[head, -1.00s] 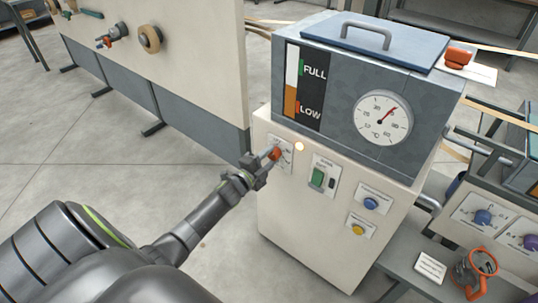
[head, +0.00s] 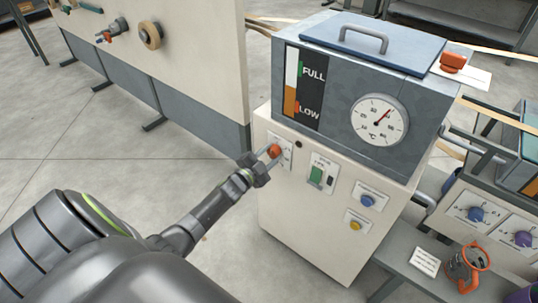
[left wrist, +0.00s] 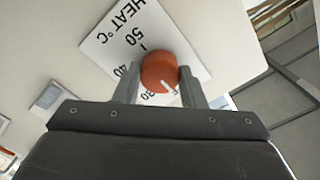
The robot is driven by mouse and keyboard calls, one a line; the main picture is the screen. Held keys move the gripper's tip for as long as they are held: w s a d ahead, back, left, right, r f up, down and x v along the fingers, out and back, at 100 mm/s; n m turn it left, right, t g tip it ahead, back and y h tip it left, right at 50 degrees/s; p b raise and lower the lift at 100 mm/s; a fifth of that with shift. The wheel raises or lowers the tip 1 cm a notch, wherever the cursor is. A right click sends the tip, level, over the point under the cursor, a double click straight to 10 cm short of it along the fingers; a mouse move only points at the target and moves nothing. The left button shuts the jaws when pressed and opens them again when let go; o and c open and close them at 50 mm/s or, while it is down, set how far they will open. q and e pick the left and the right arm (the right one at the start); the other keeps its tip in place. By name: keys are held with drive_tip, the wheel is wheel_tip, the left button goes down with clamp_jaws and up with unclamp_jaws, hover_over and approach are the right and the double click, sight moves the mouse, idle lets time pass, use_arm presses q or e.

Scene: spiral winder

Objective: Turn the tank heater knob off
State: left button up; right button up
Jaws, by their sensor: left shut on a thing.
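The tank heater knob (head: 274,151) is a red-orange round knob on a white dial plate at the upper left of the cabinet front. In the left wrist view the knob (left wrist: 160,71) sits on a plate (left wrist: 104,42) marked "HEAT °C" with 50, 40 and 30 showing; its white pointer line points down and slightly right in the picture, near 30. My left gripper (head: 269,156) is shut on the knob, one finger on each side; the fingers also show in the left wrist view (left wrist: 160,88). The lamp (head: 298,144) beside the plate is dark. My right gripper is out of view.
The tank (head: 345,85) with level strip and temperature gauge (head: 379,119) tops the cabinet. A green switch (head: 316,175), a blue button (head: 368,201) and a yellow button (head: 355,226) are right of the knob. A panel (head: 165,60) stands at the left.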

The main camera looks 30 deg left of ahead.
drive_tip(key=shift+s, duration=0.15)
use_arm(q)
drive_tip(key=o, duration=1)
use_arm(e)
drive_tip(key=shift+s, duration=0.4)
use_arm(q)
drive_tip(key=shift+s, duration=0.15)
drive_tip(key=s+a, duration=0.1)
drive_tip(key=s, duration=1.6)
drive_tip(key=shift+a, duration=0.15)
drive_tip(key=shift+s, duration=0.1)
